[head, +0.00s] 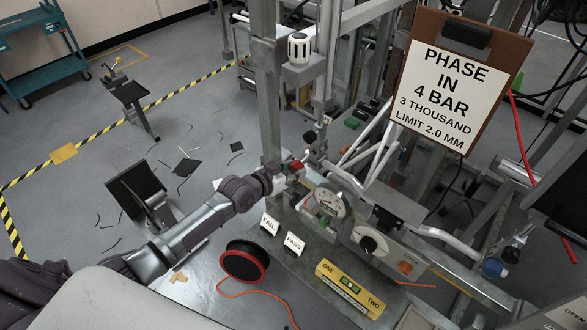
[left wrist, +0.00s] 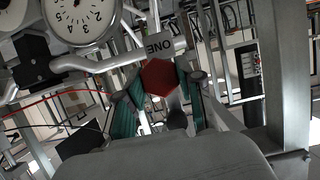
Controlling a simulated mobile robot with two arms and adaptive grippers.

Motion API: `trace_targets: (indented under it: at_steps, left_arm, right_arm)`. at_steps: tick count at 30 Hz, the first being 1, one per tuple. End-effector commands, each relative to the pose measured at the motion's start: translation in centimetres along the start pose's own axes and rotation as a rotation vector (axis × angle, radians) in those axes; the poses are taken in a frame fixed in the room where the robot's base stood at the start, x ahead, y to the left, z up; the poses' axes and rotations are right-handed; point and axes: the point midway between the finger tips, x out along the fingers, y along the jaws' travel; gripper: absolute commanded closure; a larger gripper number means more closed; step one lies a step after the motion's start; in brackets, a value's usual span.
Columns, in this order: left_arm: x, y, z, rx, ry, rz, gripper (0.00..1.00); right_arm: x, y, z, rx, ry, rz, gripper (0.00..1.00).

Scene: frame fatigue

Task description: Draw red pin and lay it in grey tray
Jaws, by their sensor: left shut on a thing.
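The red pin shows as a hexagonal red head (left wrist: 160,77) between the teal-padded fingers of my left gripper (left wrist: 160,98) in the left wrist view. In the head view, my left gripper (head: 287,171) is at the bench's back edge, by an upright steel post, with the red head (head: 296,166) at its tip. The gripper is shut on the pin. The pin's shank is hidden, so I cannot tell whether it sits in a hole. I cannot clearly pick out the grey tray. My right gripper is out of view.
A dial gauge (head: 329,202) and bent bars stand right of the gripper. FAIL (head: 270,224) and PASS (head: 294,243) signs, a black-and-red reel (head: 244,261) and a yellow level block (head: 350,289) are on the bench. A clipboard (head: 458,85) hangs at upper right.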

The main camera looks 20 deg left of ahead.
Motion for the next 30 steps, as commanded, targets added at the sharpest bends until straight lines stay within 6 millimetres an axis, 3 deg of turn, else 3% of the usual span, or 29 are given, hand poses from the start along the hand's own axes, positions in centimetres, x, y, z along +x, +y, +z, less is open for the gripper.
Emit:
trace_targets:
  at_steps: [8,21,30]
  left_arm:
    - [-0.4,0.0,0.0,0.0,0.0,0.0,1.0]
    - [-3.5,0.0,1.3,0.0,-0.001,0.0,1.0]
    - [-3.8,0.0,1.6,0.0,0.0,0.0,1.0]
  right_arm:
    - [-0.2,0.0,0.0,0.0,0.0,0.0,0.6]
    - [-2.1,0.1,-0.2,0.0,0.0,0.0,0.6]
    - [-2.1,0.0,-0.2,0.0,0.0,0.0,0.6]
